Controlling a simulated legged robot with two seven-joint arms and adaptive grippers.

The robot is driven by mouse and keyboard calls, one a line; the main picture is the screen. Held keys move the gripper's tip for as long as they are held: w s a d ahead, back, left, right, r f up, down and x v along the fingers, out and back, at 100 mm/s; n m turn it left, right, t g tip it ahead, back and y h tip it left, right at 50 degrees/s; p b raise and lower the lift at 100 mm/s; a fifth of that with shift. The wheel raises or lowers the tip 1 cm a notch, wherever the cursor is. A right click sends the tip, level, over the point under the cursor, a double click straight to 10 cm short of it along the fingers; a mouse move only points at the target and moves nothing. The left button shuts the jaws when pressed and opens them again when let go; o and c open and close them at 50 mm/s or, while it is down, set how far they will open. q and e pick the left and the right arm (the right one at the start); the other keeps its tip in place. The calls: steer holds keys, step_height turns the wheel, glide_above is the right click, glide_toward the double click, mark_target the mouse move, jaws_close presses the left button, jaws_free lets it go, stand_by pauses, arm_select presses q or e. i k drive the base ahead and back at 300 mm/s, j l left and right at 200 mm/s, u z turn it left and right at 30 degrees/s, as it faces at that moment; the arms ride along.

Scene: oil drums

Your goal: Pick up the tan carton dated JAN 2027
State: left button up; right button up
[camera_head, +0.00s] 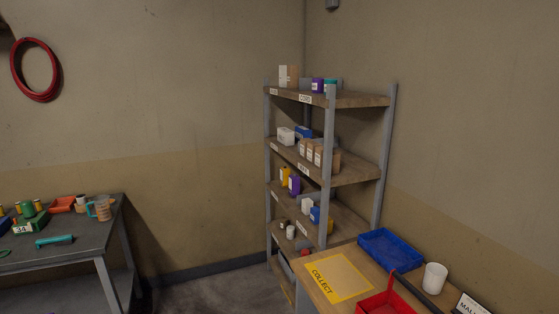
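Several tan cartons with white labels (318,153) stand in a row on the second shelf from the top of the grey metal shelving unit. The print on the cartons is too small to read, so I cannot tell which is dated JAN 2027. Neither of my grippers shows in the head view.
The shelf unit (330,105) stands in the corner. In front are a table with a yellow COLLECT mat (338,277), which is bare, a blue tray (387,248), a red tray (385,304) and a white cup (434,278). A cluttered workbench (85,238) is at left; floor between is clear.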

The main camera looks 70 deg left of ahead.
mark_target(319, 156)
steer(key=j+u, duration=0.3)
steer(key=j, duration=0.2)
steer(key=i+j+u, duration=0.1)
steer(key=j+u, duration=0.15)
steer(key=j, duration=0.2)
steer(key=i+j+u, duration=0.15)
steer(key=j+u, duration=0.15)
steer(key=j, duration=0.15)
steer(key=i+j, duration=0.1)
steer(key=j, duration=0.3)
steer(key=i+j, duration=0.15)
steer(key=j, duration=0.25)
steer(key=i+j, duration=0.1)
steer(key=j, duration=0.3)
steer(key=i+j+u, duration=0.1)
steer(key=j, duration=0.3)
steer(key=i+j, duration=0.15)
steer(key=j, duration=0.25)
steer(key=i+j, duration=0.15)
steer(key=j, duration=0.25)
